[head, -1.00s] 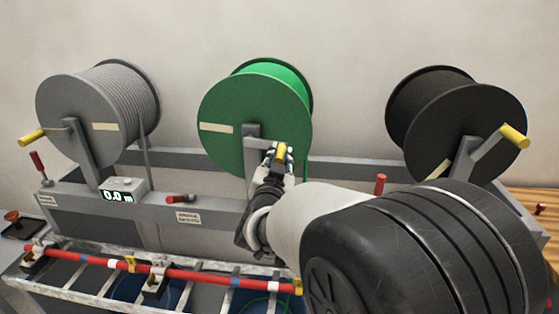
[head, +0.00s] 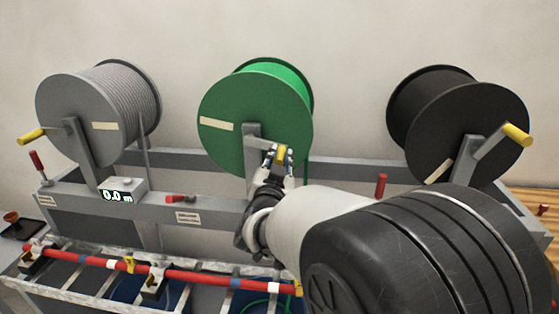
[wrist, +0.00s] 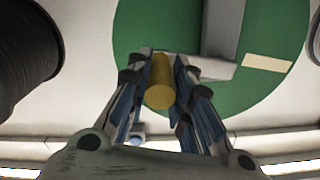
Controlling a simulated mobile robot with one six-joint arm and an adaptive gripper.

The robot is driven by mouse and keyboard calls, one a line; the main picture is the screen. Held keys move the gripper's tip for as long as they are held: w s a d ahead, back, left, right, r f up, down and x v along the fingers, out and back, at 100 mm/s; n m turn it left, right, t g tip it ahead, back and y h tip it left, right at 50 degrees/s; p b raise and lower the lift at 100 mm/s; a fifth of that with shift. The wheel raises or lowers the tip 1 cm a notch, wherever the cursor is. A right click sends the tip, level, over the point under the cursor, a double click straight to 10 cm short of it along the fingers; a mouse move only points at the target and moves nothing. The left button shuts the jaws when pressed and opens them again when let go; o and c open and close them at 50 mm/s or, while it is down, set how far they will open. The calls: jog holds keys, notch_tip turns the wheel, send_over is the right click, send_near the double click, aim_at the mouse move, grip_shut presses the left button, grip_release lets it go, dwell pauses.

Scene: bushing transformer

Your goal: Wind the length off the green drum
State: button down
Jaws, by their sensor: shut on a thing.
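The green drum (head: 245,110) stands upright on the rack in the middle, with a pale label (head: 216,124) on its face. Its crank ends in a yellow handle (head: 281,155). My gripper (head: 277,157) is shut on this handle, low and right of the drum's middle. In the wrist view the yellow handle (wrist: 159,82) sits between the two fingers, with the green drum (wrist: 150,35) behind. The counter box (head: 122,190) beside the grey drum reads 0.0 m. A green strand (head: 262,303) shows low at the front; its path up to the drum is hidden by my arm.
A grey drum (head: 90,120) stands at left and a black drum (head: 455,130) at right, each with a yellow crank handle. A red bar (head: 190,278) with clamps runs along the front, above blue bins (head: 135,292). Small red levers (head: 180,198) sit on the rack.

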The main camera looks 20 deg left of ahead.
jog(key=shift+s+f+g, duration=0.1)
jog(key=shift+f+g, duration=0.2)
jog(key=shift+f, duration=0.45)
jog(key=c, duration=1.7)
grip_release()
jog(key=o, duration=0.3)
jog(key=shift+s, duration=0.2)
jog(key=v, duration=1.1)
jog(key=shift+s+d+r, duration=0.15)
jog(key=shift+s+r, duration=0.05)
jog(key=shift+r, duration=0.2)
